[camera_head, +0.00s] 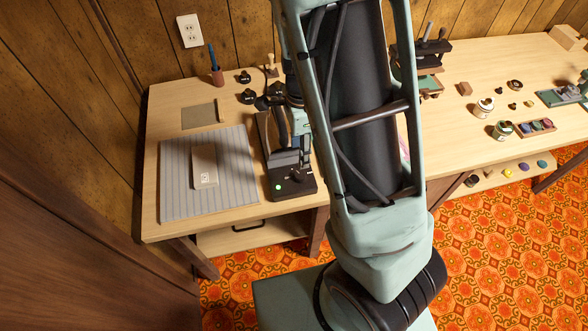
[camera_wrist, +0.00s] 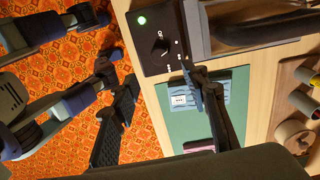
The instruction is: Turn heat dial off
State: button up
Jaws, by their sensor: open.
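The heat dial (camera_wrist: 159,47) is a small black knob on the black control panel (camera_wrist: 152,62) of a device, near a lit green light (camera_wrist: 141,20). White lettering is beside the dial, but its exact setting is too small to tell. In the head view the device's panel (camera_head: 293,183) lies at the table's front edge, with the green light glowing. My gripper (camera_wrist: 160,78) is open and empty. Its two dark fingers are spread apart, with the dial beyond the fingertips and between them in the wrist view. In the head view my arm hides most of my gripper.
A grey striped mat (camera_head: 232,153) with a pale packet (camera_head: 205,167) lies left of the device. Black knob-like pieces (camera_head: 248,96) and a blue-handled tool in a holder (camera_head: 217,76) stand behind. A green mat (camera_wrist: 185,125) lies below the panel in the wrist view.

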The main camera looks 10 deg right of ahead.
aim_at(300, 174)
notch_tip(300, 174, down, 10)
jog(key=shift+f+b, duration=0.25)
jog(key=shift+b, duration=0.7)
grip_shut()
jog(key=shift+n, duration=0.4)
jog(key=n+b, duration=0.2)
jog(key=n, duration=0.2)
jog(key=shift+n, duration=0.3)
jog(key=n+b, duration=0.1)
jog(key=n, duration=0.3)
jog(key=shift+n+b, duration=0.3)
jog(key=shift+b, duration=0.05)
